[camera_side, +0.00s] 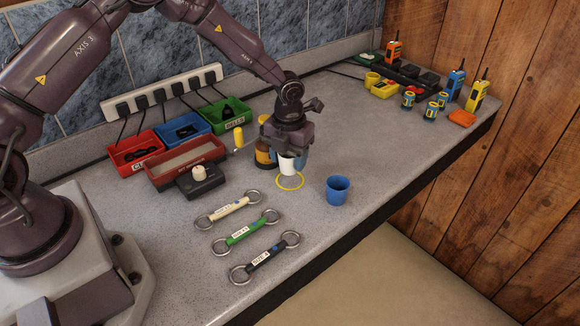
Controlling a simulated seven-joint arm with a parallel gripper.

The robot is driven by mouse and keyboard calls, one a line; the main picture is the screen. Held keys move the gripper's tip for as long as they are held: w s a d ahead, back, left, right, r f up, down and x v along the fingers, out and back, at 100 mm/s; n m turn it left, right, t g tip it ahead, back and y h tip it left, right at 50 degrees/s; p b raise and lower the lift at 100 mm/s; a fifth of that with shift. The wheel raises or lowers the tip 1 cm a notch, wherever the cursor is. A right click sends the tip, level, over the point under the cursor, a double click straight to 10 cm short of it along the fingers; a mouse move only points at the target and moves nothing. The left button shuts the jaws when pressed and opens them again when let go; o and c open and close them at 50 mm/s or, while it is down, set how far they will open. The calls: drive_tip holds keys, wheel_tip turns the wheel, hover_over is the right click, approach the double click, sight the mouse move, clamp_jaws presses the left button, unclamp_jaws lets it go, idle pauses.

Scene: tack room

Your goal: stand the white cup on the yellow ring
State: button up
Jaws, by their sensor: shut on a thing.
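The white cup (287,166) is between the fingers of my gripper (287,156), which is shut on it. The gripper points down and hides the upper part of the cup. The cup looks upright. The yellow ring (290,188) lies flat on the grey counter, directly below the cup in the picture. The cup appears to be a little above the ring, but its exact height is hard to tell from this view.
A blue cup (337,190) stands right of the ring. A brown jar (264,155) is close behind the gripper at left. Several ringed straps (237,233) lie in front. A dark box with a knob (200,181) and coloured bins (136,152) stand left. Radios (455,84) are far right.

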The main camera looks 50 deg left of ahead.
sight(290, 169)
drive_tip(key=shift+w+f, duration=0.15)
drive_tip(key=shift+f, duration=1.55)
drive_tip(key=shift+f, duration=0.1)
drive_tip(key=o, duration=0.9)
wheel_tip(290, 169, up, 12)
drive_tip(key=shift+r, duration=0.25)
